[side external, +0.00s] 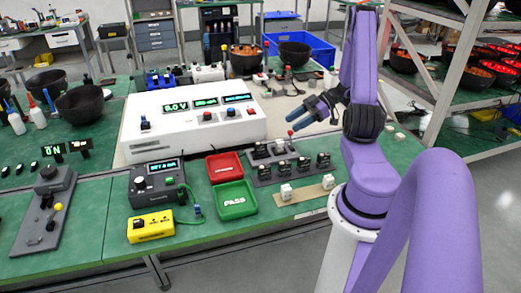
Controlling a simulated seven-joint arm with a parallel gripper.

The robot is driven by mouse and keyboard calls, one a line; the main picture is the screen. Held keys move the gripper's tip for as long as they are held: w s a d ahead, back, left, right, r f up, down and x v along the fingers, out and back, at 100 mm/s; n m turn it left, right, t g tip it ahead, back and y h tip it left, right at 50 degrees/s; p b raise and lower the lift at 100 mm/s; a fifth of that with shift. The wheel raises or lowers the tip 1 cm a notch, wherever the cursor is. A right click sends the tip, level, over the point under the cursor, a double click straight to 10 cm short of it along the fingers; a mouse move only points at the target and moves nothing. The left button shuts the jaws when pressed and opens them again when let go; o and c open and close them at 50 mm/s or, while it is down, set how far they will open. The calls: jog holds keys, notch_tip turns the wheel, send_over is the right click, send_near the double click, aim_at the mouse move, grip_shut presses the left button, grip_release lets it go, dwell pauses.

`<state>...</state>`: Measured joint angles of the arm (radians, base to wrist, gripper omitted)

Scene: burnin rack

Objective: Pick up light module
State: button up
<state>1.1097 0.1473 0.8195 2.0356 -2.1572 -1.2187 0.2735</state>
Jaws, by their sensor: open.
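My gripper (304,117) hangs above the right part of the bench, pointing left, with its jaws open and nothing visible between the fingers. Below it is a grey rack with several small dark modules (303,163) in two rows. A small red-tipped part (291,133) rises just under the fingers. I cannot tell from this view which of these is the light module.
A red tray (225,167) and a green PASS tray (235,200) lie left of the rack. A white instrument box (195,118) stands behind them. Black bowls stand at the back.

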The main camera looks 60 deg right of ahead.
aim_at(263, 142)
jog(key=x, duration=0.9)
jog(key=shift+w+a+f, duration=0.1)
jog(key=shift+w+a, duration=0.1)
jog(key=shift+a, duration=0.05)
jog(key=shift+x, duration=2.6)
jog(key=shift+s, duration=0.1)
grip_shut()
